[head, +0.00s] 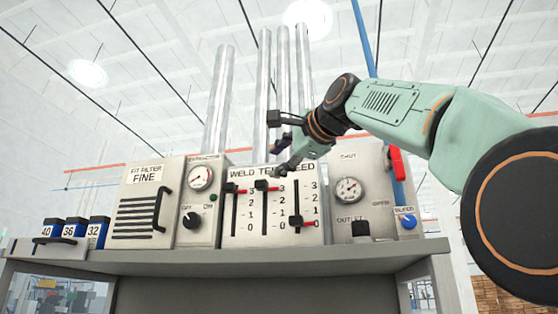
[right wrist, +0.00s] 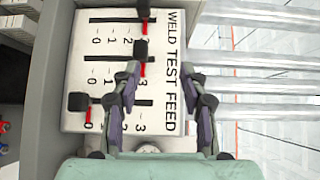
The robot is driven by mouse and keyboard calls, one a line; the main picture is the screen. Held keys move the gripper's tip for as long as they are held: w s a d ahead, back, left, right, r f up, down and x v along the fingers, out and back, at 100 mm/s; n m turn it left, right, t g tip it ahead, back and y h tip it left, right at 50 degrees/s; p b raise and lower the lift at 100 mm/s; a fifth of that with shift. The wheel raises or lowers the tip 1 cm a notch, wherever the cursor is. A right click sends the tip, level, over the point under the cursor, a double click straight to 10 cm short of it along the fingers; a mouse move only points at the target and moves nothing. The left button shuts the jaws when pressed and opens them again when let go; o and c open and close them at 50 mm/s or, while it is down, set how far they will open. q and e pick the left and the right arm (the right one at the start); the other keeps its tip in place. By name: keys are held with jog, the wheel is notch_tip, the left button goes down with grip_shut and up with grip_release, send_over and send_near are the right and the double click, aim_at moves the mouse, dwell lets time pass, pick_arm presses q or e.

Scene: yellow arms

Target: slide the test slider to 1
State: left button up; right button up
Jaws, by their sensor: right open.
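The control panel (head: 275,230) has three vertical sliders marked WELD, TEST and FEED, each with a scale from 0 to 3. The test slider's black knob (head: 261,185) is in the middle slot with its red pointer at about 3. In the right wrist view, turned sideways, the test knob (right wrist: 141,48) is near the 3 end. My right gripper (head: 277,147) is in front of the panel's upper edge. In the right wrist view its open fingers (right wrist: 164,74) hold nothing; one fingertip appears close to the test knob, contact unclear. My left gripper is not in view.
The WELD knob (head: 235,187) is near 3, and the FEED knob (head: 296,220) is near 0. A filter box (head: 150,200) and gauge panels flank the slider panel. Vertical metal pipes (head: 264,100) rise behind. Blue numbered blocks (head: 73,228) sit on the shelf at left.

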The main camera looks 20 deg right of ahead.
aim_at(264, 182)
jog(key=w+f+p, duration=0.3)
jog(key=shift+w+a, duration=0.25)
jog(key=shift+w+a+r+p, duration=0.1)
jog(key=shift+w+a+p, duration=0.05)
jog(key=shift+w+p, duration=0.35)
jog(key=shift+w+a+r+p, duration=0.1)
jog(key=shift+w+p, duration=0.2)
jog(key=shift+w, duration=0.25)
jog(key=w, duration=0.2)
jog(key=w+p, duration=0.1)
jog(key=shift+w+a+f, duration=0.25)
jog(key=shift+f, duration=0.1)
jog(key=shift+s+r, duration=0.15)
jog(key=shift+s, duration=0.5)
jog(key=shift+c, duration=1.6)
jog(key=shift+w, duration=0.35)
jog(key=c, duration=0.3)
grip_shut()
